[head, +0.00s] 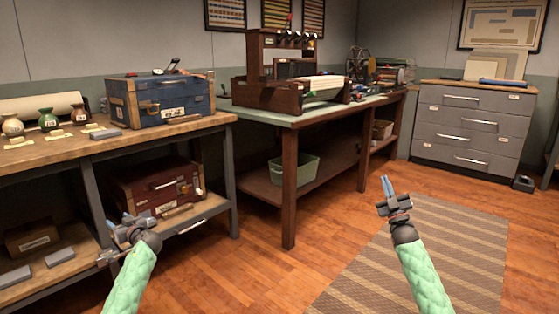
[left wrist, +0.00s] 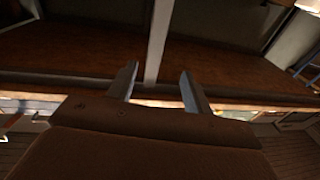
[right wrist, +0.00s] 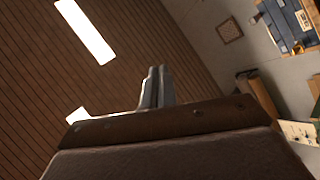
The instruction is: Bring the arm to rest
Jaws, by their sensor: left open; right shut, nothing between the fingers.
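My left arm with its green sleeve comes in at the lower left of the head view. Its gripper (head: 124,228) is in front of the lower shelf of the left workbench, near the red chest. In the left wrist view the two fingers (left wrist: 158,88) stand apart with nothing between them. My right gripper (head: 388,190) is raised over the floor and the striped rug, right of the middle of the head view. In the right wrist view its fingers (right wrist: 156,86) are together and empty.
A blue chest (head: 165,100) stands on the left workbench (head: 60,148), with vases beside it. A red chest (head: 155,190) sits on its lower shelf. A loom (head: 285,90) stands on the middle table, with a green bin (head: 293,170) below. Grey drawers (head: 470,125) stand at right. The rug (head: 420,250) area is clear.

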